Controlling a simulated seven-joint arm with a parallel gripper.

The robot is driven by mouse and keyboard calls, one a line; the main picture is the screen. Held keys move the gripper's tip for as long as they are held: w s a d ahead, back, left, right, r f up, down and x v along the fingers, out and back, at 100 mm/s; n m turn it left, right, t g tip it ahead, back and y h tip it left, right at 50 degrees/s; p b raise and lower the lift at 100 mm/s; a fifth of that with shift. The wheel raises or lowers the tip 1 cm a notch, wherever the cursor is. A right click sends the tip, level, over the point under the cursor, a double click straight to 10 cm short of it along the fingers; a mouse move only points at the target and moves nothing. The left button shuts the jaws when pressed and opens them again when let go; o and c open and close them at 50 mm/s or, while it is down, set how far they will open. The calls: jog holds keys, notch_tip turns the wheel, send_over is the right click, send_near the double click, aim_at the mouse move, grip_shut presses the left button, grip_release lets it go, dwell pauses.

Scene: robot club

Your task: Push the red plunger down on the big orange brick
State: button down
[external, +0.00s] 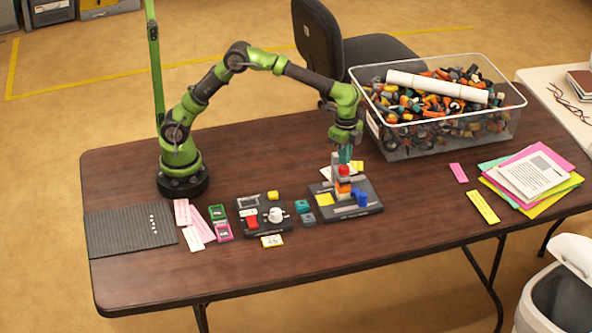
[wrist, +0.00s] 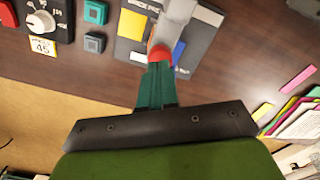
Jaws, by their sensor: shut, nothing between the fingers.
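The red plunger (external: 344,170) stands on top of the big orange brick (external: 343,188) on a dark base plate (external: 372,208). A light grey upright part stands around the plunger and brick. My gripper (external: 345,156) points down with its teal fingers together and empty, directly above the plunger. In the wrist view the closed fingertips (wrist: 157,66) meet the edge of the red plunger (wrist: 160,53); whether they touch it or hover just above, I cannot tell. The orange brick is mostly hidden there behind the plunger and grey part.
On the plate are a yellow patch (external: 324,199) and a blue brick (external: 361,196). A clear bin of parts (external: 440,145) stands behind right. The table's front right is clear.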

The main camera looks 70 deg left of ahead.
aim_at(344, 167)
jog(key=shift+f, duration=1.15)
dwell(0.9)
jog(key=shift+r, duration=3.6)
